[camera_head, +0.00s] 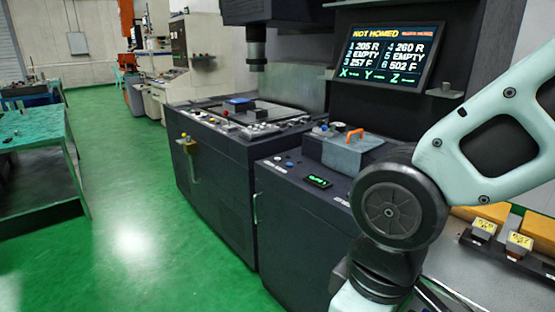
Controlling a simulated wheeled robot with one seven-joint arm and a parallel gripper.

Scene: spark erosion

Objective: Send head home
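The machine's head (256,48) is a dark column hanging above the work table (190,112) of a dark spark erosion machine. A screen (388,58) at the upper right reads "NOT HOMED" in yellow, with a small red label beside it. Below are slot lines such as "1 205 R" and "2 EMPTY", then X, Y and Z in green. A dark console (275,200) in front has small buttons, one of them blue (290,164), and a small green-lit display (317,181). My arm crosses the right side and hides part of the console. My gripper is out of view.
A grey box with an orange handle (354,133) sits on the console. Yellow-labelled blocks (520,242) stand in a rack at the right. A green-topped table (32,140) is at the left. The green floor (130,220) between is clear.

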